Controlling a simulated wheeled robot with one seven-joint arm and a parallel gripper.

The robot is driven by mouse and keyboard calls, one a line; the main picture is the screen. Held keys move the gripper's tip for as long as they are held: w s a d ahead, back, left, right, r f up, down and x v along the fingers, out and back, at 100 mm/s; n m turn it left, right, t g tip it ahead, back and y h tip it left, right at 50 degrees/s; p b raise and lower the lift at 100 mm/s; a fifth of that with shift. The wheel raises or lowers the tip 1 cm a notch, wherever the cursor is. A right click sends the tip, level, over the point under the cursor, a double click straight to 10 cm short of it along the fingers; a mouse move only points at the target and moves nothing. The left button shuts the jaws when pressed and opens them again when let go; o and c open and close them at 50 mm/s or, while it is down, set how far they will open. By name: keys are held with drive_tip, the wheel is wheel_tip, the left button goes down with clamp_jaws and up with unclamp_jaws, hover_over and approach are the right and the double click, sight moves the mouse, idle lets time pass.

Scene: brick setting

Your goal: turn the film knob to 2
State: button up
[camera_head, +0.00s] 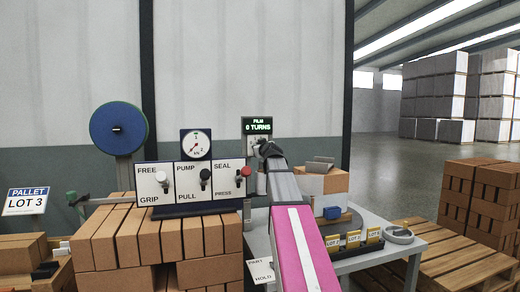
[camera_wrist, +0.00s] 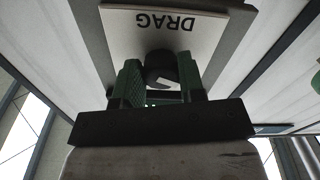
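In the wrist view, a dark round knob (camera_wrist: 161,67) with a pale mark sits on a white plate (camera_wrist: 120,20) lettered "DRAG", seen upside down. The green fingers of my gripper (camera_wrist: 161,82) stand on either side of this knob. I cannot tell whether they press on it. No plate lettered for a film knob is readable.
Left of my arm, a control box (camera_head: 195,183) carries FREE/GRIP, PUMP/PULL and SEAL/PRESS levers, with a gauge (camera_head: 196,144) above. Bricks (camera_head: 130,235) stand below it. A wrapped brick pack (camera_head: 325,183) sits on the grey table (camera_head: 375,258) to the right, with lot tags in front.

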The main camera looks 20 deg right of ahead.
drive_tip(key=shift+m, duration=0.3)
drive_tip(key=shift+c, duration=0.4)
drive_tip(key=shift+a+r+m, duration=0.1)
drive_tip(key=shift+a+m, duration=0.05)
drive_tip(key=shift+m, duration=4.15)
drive_tip(key=shift+a+r+m, duration=0.1)
drive_tip(key=shift+a+m, duration=0.05)
drive_tip(key=shift+m, duration=4.15)
drive_tip(key=o, duration=0.9)
drive_tip(key=shift+o, duration=0.2)
drive_tip(key=shift+s, duration=0.1)
